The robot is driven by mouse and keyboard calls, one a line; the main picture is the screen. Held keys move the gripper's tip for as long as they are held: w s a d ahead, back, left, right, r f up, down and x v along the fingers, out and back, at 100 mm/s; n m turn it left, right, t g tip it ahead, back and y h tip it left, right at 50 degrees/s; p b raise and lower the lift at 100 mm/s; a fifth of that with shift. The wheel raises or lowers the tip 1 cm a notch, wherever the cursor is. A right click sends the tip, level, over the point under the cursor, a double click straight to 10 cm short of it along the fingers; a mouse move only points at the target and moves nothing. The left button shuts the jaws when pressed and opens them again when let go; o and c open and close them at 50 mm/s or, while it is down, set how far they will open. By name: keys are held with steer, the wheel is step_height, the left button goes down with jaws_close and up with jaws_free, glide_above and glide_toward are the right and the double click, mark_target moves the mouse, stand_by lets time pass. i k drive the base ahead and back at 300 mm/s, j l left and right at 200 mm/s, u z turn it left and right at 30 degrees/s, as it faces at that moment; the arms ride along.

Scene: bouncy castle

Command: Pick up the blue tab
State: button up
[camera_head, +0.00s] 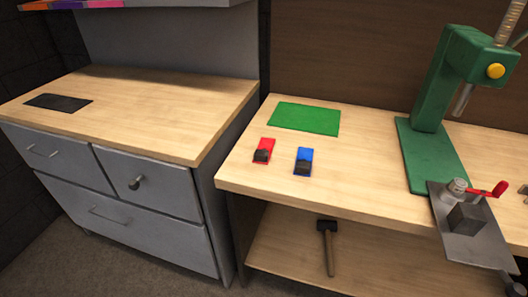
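The blue tab (305,154) lies on the wooden workbench (355,170), near its front edge. It is a small blue piece with a dark part over its lower half. A similar red tab (267,144) with a dark part lies to its left, apart from it. My gripper is not in view.
A green mat (304,119) lies behind the tabs. A green drill press (433,90) and a metal plate with a red-handled vise (472,222) stand to the right. A mallet (328,245) lies on the lower shelf. A grey drawer cabinet (150,190) with a dark pad (58,102) stands left.

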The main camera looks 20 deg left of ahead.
mark_target(302, 164)
steer(key=i+u, duration=0.1)
steer(key=u, duration=0.3)
steer(key=i+l+u, duration=0.1)
steer(key=u, duration=0.3)
steer(key=l+u, duration=0.1)
steer(key=u, duration=0.3)
steer(key=i+l, duration=0.2)
steer(key=l, duration=0.15)
steer(key=i+l, duration=0.2)
steer(key=l, duration=0.15)
steer(key=i+l, duration=0.2)
steer(key=l, duration=0.15)
steer(key=i+l, duration=0.2)
steer(key=l, duration=0.15)
